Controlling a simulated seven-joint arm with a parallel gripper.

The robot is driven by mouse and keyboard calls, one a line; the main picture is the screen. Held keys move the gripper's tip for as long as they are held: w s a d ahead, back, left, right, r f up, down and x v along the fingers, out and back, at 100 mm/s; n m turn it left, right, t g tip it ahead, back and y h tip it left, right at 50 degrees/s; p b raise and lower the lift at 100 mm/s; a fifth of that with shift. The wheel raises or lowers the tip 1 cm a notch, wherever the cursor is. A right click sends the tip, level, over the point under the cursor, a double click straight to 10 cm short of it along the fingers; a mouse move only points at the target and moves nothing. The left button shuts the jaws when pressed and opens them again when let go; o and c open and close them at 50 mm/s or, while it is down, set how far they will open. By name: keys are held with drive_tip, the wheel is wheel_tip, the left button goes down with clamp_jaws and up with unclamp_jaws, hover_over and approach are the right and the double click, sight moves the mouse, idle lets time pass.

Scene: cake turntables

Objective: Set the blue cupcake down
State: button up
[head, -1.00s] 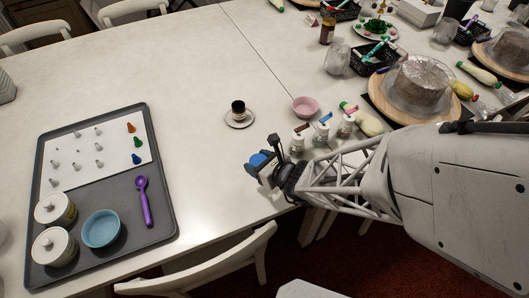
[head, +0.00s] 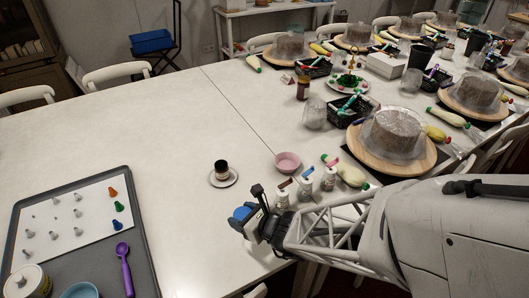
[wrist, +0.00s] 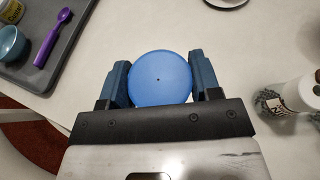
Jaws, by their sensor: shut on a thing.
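A dark-lidded jar on a saucer (head: 232,182) stands behind my gripper. A pink bowl (head: 288,162) and several small bottles (head: 306,186) stand to its right. A grey tray (head: 150,255) with a purple scoop (head: 124,270) lies left. Table between tray and gripper is clear.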

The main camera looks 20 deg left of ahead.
drive_tip(key=shift+a, duration=0.1)
drive_tip(key=shift+w+a+f, duration=0.1)
drive_tip(key=shift+a+f, duration=0.05)
drive_tip(key=shift+a, duration=0.6)
drive_tip(key=a+f, duration=0.1)
drive_tip(key=a, duration=0.4)
drive_tip(key=a+f+n+g, duration=0.1)
drive_tip(key=a, duration=0.4)
drive_tip(key=a+f+n+g+y, duration=0.1)
drive_tip(key=a+f, duration=0.1)
drive_tip(key=a, duration=0.3)
drive_tip(key=shift+s, duration=0.4)
drive_tip(key=shift+s+a+f, duration=0.1)
drive_tip(key=shift+a+f, duration=0.1)
drive_tip(key=shift+a, duration=0.5)
hover_over(172, 196)
drive_tip(key=shift+s+f, duration=0.1)
drive_tip(key=shift+f, duration=0.65)
drive_tip(key=shift+f, duration=0.15)
drive_tip(key=shift+d+f, duration=0.1)
drive_tip(key=shift+f, duration=1.55)
